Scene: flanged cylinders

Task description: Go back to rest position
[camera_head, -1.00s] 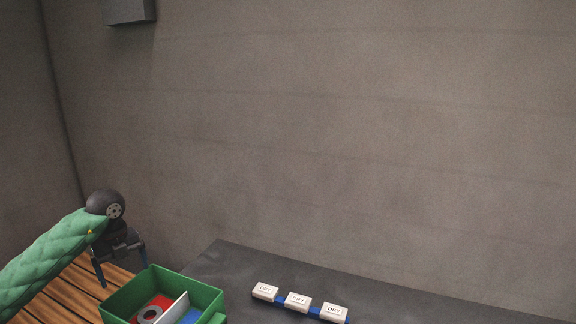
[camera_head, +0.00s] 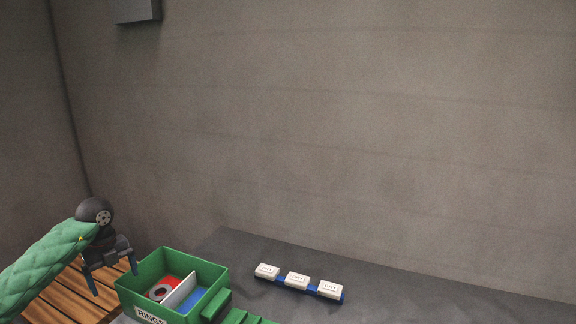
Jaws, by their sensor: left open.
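My left gripper (camera_head: 111,279) hangs at the end of the green padded left arm, at the lower left. Its two fingers point down and stand apart, with nothing seen between them. It is over the wooden slatted surface (camera_head: 72,294), just left of the green box (camera_head: 219,276). The box has a label reading RINGS and a white divider (camera_head: 183,289). A grey ring (camera_head: 159,292) lies on the red side, and the other side is blue. My right gripper is out of view.
A dark grey table (camera_head: 235,253) carries a row of three white labelled blocks (camera_head: 297,281) with blue parts between them. Green stepped parts (camera_head: 240,316) sit at the box's right front. A grey wall rises behind, with a grey box (camera_head: 136,10) on it. The table's right part is clear.

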